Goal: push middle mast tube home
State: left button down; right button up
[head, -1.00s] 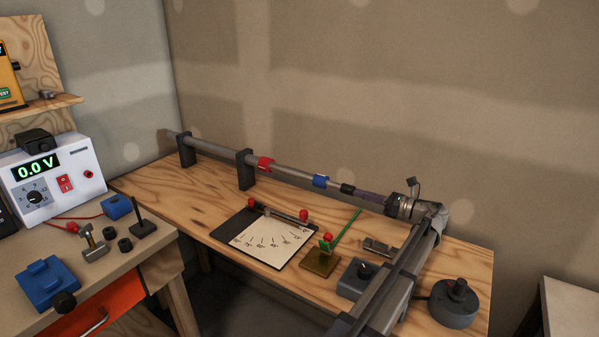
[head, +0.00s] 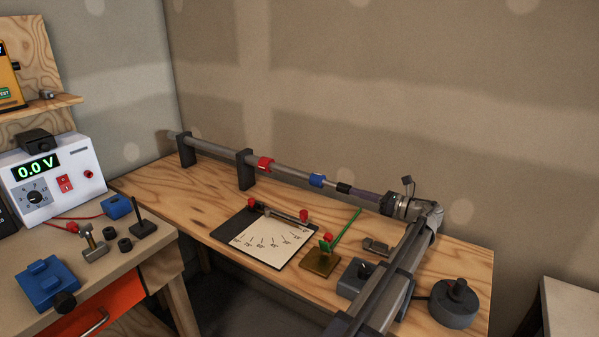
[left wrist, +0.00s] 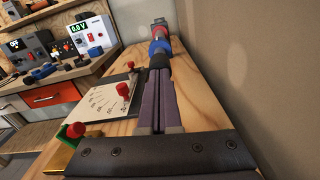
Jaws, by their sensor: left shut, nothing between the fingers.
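The mast lies level along the back of the wooden bench. Its thick grey tube (head: 214,148) runs through two dark brackets and ends at a red collar (head: 265,164). The middle mast tube (head: 291,173) shows between the red collar and a blue collar (head: 317,180). A short thinner piece ends in a black tip (head: 343,188). My left gripper (head: 356,192) is shut and empty, its fingers in line with the mast and their tips at the black tip, seemingly against it. The left wrist view shows the closed fingers (left wrist: 160,74) behind the black tip (left wrist: 159,61). My right gripper is out of view.
In front of the mast lie a dial card (head: 268,240) with red knobs, a brass block (head: 320,262) with a green lever, and a grey knob box (head: 358,277). A round dark base (head: 454,304) stands at right. The wall is close behind the mast.

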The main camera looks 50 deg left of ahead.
aim_at(337, 186)
pick_arm(q)
jog(key=shift+x, duration=3.85)
dwell(1.8)
jog(key=shift+d, duration=0.15)
jog(key=shift+v, duration=2.35)
